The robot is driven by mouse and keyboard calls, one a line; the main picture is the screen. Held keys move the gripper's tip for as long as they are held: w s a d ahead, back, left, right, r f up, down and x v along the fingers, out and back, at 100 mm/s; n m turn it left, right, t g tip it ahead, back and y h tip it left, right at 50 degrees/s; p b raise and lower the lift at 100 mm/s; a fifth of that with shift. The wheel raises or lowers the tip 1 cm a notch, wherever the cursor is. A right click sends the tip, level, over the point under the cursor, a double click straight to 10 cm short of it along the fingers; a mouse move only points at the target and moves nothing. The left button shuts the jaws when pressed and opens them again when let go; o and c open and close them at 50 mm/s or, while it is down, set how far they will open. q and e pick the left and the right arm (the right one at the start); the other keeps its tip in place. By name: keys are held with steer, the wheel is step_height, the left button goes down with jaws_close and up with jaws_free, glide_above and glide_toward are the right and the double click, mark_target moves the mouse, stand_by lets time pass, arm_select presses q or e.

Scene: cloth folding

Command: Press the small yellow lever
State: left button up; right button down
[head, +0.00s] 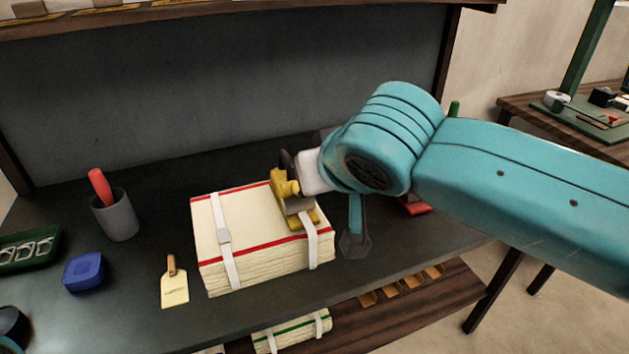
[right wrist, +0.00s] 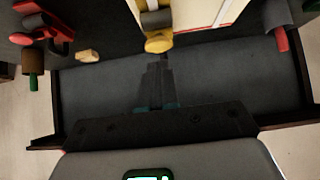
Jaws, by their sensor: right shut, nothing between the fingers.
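A yellow tensioner with a small yellow lever (head: 285,184) sits on top of a stack of folded cream cloth (head: 250,228), on a white strap near its right end. The yellow lever also shows at the top of the right wrist view (right wrist: 159,43). My right gripper (head: 290,162) reaches in from the right and is at the lever, partly hidden by its own arm. In the right wrist view its dark fingers (right wrist: 157,70) are shut and empty, with tips close to the lever's rounded end. I cannot tell whether they touch.
The stack has red edge stripes and white straps. Left of it on the dark bench (head: 130,290) are a tan tag (head: 174,287), a blue box (head: 83,272) and a grey cup (head: 115,217) with a red handle. A red object (head: 417,209) lies right, partly behind my arm.

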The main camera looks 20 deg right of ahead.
steer(key=s+r+p, duration=0.1)
steer(key=s+r, duration=0.2)
steer(key=r, duration=0.4)
steer(key=shift+s+d+r+p, duration=0.15)
steer(key=shift+s+d+p, duration=0.05)
steer(key=shift+s+p, duration=0.15)
stand_by(0.9)
steer(key=w+r+g+p, duration=0.3)
steer(key=w+g+p, duration=0.3)
steer(key=p, duration=1.1)
steer(key=shift+a+r, duration=0.15)
steer(key=shift+r, duration=0.2)
steer(key=shift+w+f, duration=0.1)
steer(key=shift+w, duration=0.05)
